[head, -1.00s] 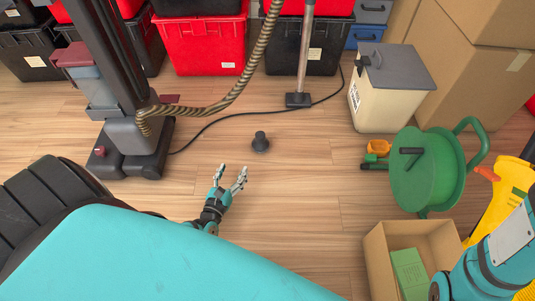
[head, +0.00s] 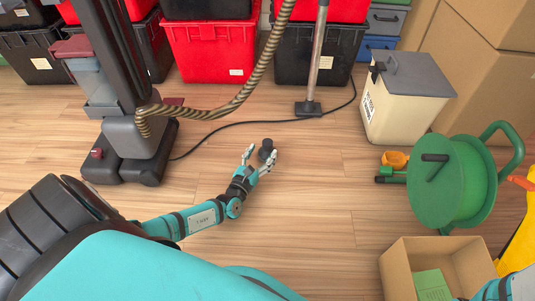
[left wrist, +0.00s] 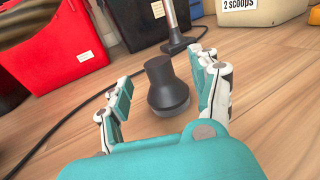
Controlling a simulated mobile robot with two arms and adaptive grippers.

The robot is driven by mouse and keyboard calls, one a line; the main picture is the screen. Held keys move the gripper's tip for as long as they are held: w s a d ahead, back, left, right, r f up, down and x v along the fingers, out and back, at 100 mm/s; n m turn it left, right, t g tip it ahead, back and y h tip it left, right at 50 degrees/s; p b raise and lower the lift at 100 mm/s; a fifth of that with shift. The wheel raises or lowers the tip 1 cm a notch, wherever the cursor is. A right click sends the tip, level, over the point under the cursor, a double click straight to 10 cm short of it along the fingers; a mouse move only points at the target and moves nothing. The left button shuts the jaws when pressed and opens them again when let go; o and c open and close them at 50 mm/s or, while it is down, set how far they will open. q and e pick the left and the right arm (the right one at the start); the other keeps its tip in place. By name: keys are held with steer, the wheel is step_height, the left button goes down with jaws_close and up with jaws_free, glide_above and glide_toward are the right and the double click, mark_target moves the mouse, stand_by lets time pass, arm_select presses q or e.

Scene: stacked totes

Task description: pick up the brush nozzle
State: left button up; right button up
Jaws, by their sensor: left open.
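The brush nozzle (head: 266,147) is a small dark grey round piece standing on the wooden floor. In the left wrist view the brush nozzle (left wrist: 168,88) shows a narrow top, a wide body and a lighter band at its base. My left gripper (head: 260,160) is open, with its fingertips close to the nozzle. My right gripper is not in view; only part of my right arm shows at the lower right.
A vacuum cleaner (head: 135,140) stands at left, its hose and black cord crossing behind the nozzle. A floor head (head: 308,108) stands behind. A cream bin (head: 405,110), green cable reel (head: 450,185) and open cardboard box (head: 400,270) are at right. Red and black totes (head: 210,50) line the back.

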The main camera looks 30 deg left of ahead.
mark_target(265, 148)
arm_select(q)
steer(key=w+b, duration=0.3)
steer(key=w, duration=0.1)
steer(key=shift+a+f, duration=0.35)
steer(key=shift+a, duration=0.05)
steer(key=shift+w+a+r+b, duration=0.15)
steer(key=shift+w+b, duration=0.15)
steer(key=shift+w, duration=0.25)
jaws_close()
